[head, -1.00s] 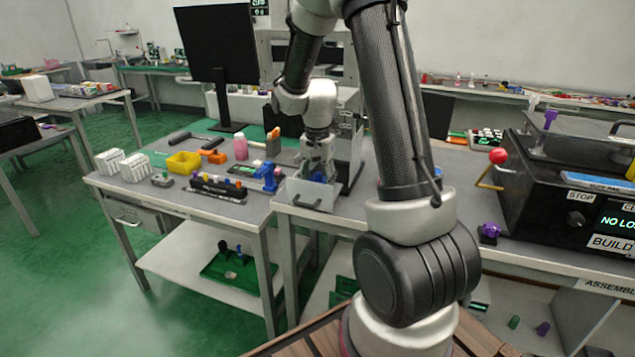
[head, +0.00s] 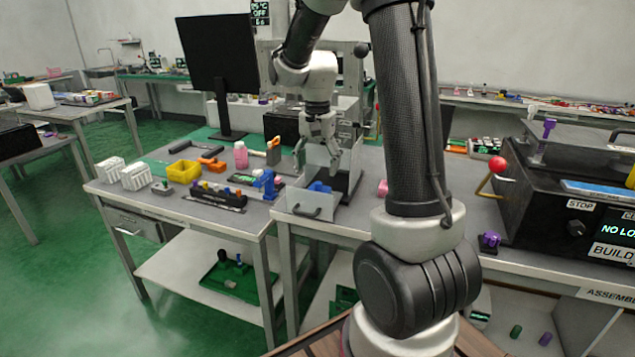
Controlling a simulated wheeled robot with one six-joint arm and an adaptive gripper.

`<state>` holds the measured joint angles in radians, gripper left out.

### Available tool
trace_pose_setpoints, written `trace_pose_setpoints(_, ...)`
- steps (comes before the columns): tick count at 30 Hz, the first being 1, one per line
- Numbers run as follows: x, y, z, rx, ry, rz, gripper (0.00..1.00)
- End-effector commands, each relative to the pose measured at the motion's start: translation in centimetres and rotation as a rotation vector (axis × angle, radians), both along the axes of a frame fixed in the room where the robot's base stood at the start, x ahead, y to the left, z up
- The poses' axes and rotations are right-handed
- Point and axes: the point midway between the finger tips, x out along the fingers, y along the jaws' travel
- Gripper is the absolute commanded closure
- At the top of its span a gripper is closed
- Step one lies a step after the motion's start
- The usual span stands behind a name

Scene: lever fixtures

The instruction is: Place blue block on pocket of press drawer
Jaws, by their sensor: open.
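The press drawer (head: 297,200) is pulled out at the front of the press, with a pale front panel and a dark handle. The blue block (head: 319,187) sits low inside the drawer, partly hidden behind the front panel. I cannot tell from here whether it lies fully in the pocket, which is hidden. My gripper (head: 317,168) points down above the drawer, with its fingers spread apart and empty. The fingertips are above the block and appear clear of it.
A blue fixture (head: 264,183) and a dark rack with colored pieces (head: 218,196) stand left of the drawer. A black machine with a red-knobbed lever (head: 497,165) is at right.

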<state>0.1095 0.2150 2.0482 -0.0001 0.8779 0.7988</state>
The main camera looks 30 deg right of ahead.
Motion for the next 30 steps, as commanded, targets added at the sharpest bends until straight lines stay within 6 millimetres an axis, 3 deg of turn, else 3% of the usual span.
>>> trace_pose_setpoints(3,0.0,0.0,2.0,0.000,-0.001,0.000,0.25)
trace_pose_setpoints(7,-0.1,0.0,3.3,0.000,-0.003,0.003,0.25)
trace_pose_setpoints(11,-1.7,0.6,5.3,-0.005,-0.031,0.065,0.25)
trace_pose_setpoints(14,-4.9,1.5,7.9,-0.015,-0.084,0.183,0.25)
trace_pose_setpoints(19,-12.6,3.3,11.5,-0.057,-0.196,0.465,0.25)
trace_pose_setpoints(24,-19.2,4.3,12.0,-0.114,-0.289,0.712,0.25)
trace_pose_setpoints(30,-23.0,4.8,11.2,-0.160,-0.341,0.870,0.25)
